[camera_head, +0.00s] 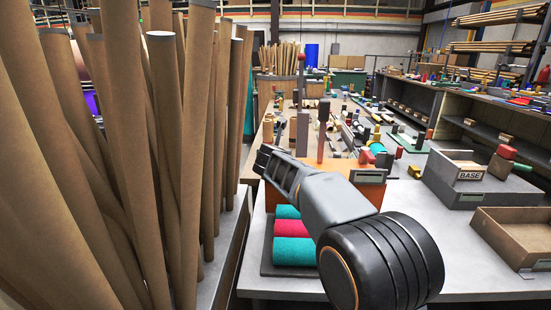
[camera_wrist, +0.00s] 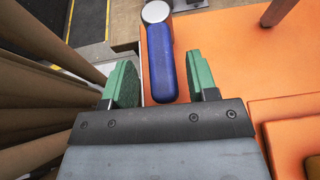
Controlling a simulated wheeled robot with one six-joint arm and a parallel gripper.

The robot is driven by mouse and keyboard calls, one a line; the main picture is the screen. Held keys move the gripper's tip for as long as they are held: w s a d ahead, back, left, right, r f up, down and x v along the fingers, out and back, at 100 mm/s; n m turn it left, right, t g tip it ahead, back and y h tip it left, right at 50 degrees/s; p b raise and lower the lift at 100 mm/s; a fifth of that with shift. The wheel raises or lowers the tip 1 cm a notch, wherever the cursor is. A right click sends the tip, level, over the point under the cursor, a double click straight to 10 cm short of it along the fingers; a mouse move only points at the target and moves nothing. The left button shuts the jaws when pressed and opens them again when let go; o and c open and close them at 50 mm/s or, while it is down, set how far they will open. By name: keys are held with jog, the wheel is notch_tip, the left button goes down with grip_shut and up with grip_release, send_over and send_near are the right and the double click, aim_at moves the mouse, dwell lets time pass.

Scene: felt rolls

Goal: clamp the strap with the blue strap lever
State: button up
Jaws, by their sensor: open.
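The blue strap lever (camera_wrist: 162,65) shows in the wrist view as a rounded blue handle with a pale metal round end (camera_wrist: 156,12) at its top. It lies over an orange surface (camera_wrist: 235,65). My gripper (camera_wrist: 161,72) is open, with one green finger on each side of the blue handle and a visible gap on both sides. In the head view my gripper (camera_head: 268,160) is at the left end of the orange block (camera_head: 367,176). The lever is not distinguishable there. I cannot make out the strap itself in either view.
Tall brown rolls (camera_head: 195,130) stand close on the left. Teal and red felt rolls (camera_head: 292,229) lie on the grey bench below my arm. A box marked BASE (camera_head: 468,190) and an open brown tray (camera_head: 512,235) are at the right.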

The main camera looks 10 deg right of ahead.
jog(key=p+v, duration=0.1)
jog(key=v, duration=1.2)
jog(key=shift+s+r, duration=0.25)
jog(key=shift+s, duration=0.05)
jog(key=shift+a, duration=0.1)
jog(key=s+a+r+n+t+y+p, duration=0.15)
jog(key=r+n+y+p, duration=0.3)
jog(key=n, duration=0.65)
jog(key=s+a+r+n+y+p, duration=0.25)
jog(key=n+p, duration=0.35)
jog(key=n, duration=0.5)
jog(key=s+d+f+n+g+h+p, duration=0.1)
jog(key=s+d+f+n+g+p, duration=0.1)
jog(key=s+n, duration=0.4)
jog(key=s+d+f+n+g+h+p, duration=0.1)
jog(key=s+d+f+n+g+p, duration=0.2)
jog(key=s+f+n+g, duration=0.1)
jog(key=s+d+f+n+g+p, duration=0.2)
jog(key=s+f+n+g+p, duration=0.1)
jog(key=s+n+g, duration=0.2)
jog(key=s+n, duration=0.2)
jog(key=s, duration=0.1)
jog(key=shift+s+d+f+n+h, duration=0.15)
jog(key=shift+s+d+n+h, duration=0.15)
jog(key=shift+d+n+h, duration=0.1)
